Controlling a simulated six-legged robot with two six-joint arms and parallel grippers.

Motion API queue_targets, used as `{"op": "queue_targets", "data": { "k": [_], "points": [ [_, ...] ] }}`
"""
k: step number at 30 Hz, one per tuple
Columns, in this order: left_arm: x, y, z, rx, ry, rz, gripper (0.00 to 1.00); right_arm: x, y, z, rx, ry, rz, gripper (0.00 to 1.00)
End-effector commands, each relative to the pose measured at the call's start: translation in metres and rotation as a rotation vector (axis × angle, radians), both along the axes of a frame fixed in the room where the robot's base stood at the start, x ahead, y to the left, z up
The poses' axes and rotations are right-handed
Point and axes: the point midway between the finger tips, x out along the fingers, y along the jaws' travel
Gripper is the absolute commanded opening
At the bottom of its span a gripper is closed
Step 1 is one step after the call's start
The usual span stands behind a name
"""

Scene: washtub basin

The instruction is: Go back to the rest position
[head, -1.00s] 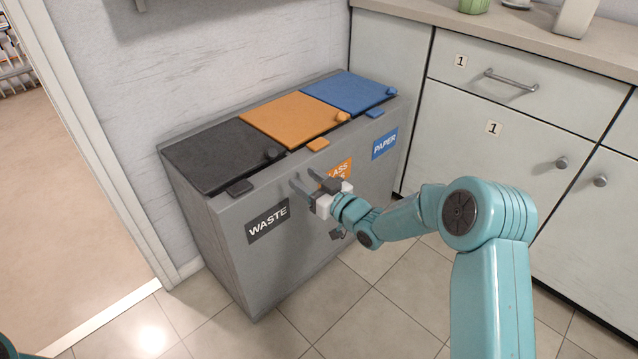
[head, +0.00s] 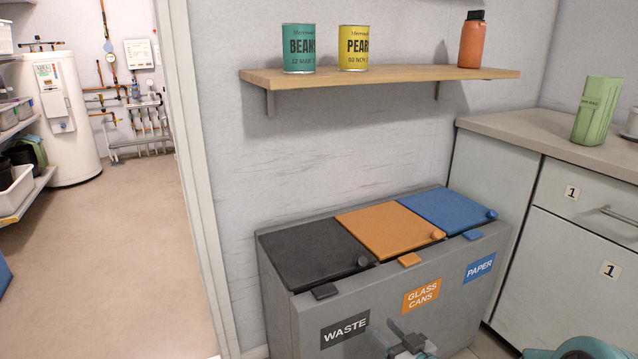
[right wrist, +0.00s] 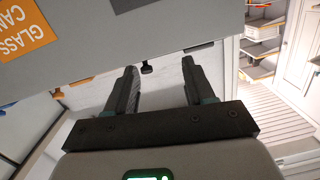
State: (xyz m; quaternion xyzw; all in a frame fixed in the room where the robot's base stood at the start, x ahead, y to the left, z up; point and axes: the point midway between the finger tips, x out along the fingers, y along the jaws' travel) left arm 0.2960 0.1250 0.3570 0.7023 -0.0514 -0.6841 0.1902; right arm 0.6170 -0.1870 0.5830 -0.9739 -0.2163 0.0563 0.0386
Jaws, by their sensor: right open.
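My right gripper (head: 402,332) shows at the bottom of the head view, cut off by the lower edge, in front of the grey bin unit (head: 470,292). In the right wrist view the right gripper (right wrist: 160,66) has its two dark fingers apart, with nothing between them. The bin front fills the top of that view, with the orange GLASS CANS label (right wrist: 22,28) at the left. My left gripper is not in view.
The bin unit's black lid (head: 315,252), orange lid (head: 390,231) and blue lid (head: 446,210) lie shut. A wooden shelf (head: 380,76) with cans hangs above. A counter (head: 540,133) stands at the right. An open doorway with clear floor (head: 110,260) is at the left.

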Motion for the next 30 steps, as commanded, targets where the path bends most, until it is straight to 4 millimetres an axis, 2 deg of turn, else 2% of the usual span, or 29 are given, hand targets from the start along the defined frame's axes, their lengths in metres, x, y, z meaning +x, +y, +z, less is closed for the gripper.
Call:
{"op": "queue_targets", "data": {
  "k": [1,3,5,6,9,12,15,20,21,26,30],
  "points": [
    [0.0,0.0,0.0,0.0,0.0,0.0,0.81,-0.018,0.017,-0.035,0.026,0.121,-0.001,0.53],
    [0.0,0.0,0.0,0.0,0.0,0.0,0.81,-0.049,0.033,-0.082,0.048,0.311,-0.024,0.53],
    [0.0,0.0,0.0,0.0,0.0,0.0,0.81,-0.081,0.043,-0.119,0.057,0.48,-0.048,0.53],
    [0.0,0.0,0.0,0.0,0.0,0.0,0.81,-0.103,0.048,-0.14,0.058,0.586,-0.063,0.53],
    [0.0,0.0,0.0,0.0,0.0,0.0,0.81,-0.158,0.057,-0.18,0.053,0.821,-0.095,0.53],
    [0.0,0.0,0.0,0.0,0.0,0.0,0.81,-0.209,0.061,-0.204,0.045,1.017,-0.122,0.53],
    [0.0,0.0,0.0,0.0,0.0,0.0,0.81,-0.257,0.063,-0.218,0.038,1.196,-0.15,0.53],
    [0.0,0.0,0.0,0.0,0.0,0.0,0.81,-0.326,0.062,-0.225,0.031,1.479,-0.197,0.53],
    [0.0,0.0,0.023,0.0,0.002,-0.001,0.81,-0.324,0.062,-0.202,0.028,1.472,-0.189,0.53],
    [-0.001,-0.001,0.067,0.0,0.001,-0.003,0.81,-0.323,0.063,-0.158,0.026,1.467,-0.185,0.53],
    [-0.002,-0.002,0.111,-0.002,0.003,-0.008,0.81,-0.323,0.064,-0.114,0.023,1.466,-0.182,0.53]
  ]
}}
